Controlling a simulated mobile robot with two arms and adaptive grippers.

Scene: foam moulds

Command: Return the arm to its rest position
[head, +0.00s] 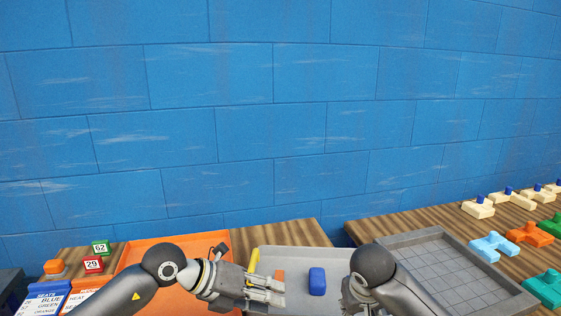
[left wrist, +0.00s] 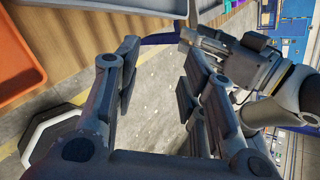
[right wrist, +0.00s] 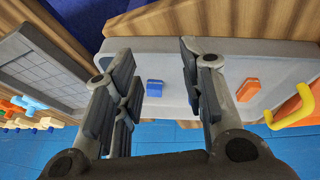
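My left gripper (head: 268,291) is over the left part of the grey tray in the head view. In the left wrist view its fingers (left wrist: 157,72) are spread with nothing between them. My right gripper (head: 354,291) is near the tray's right side, partly hidden by its own arm. In the right wrist view its fingers (right wrist: 157,82) are apart. A blue block (right wrist: 155,88) shows in the gap, touching neither finger. That blue block (head: 317,281) lies on the grey tray (head: 300,257).
An orange block (right wrist: 248,90) and a yellow handle-like piece (right wrist: 292,108) are at the tray. An orange tray (head: 136,264) stands left. A gridded grey tray (head: 436,262) stands right, with coloured moulded pieces (head: 494,247) beyond it. Number cards (head: 93,265) lie far left. A blue wall (head: 270,130) stands behind.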

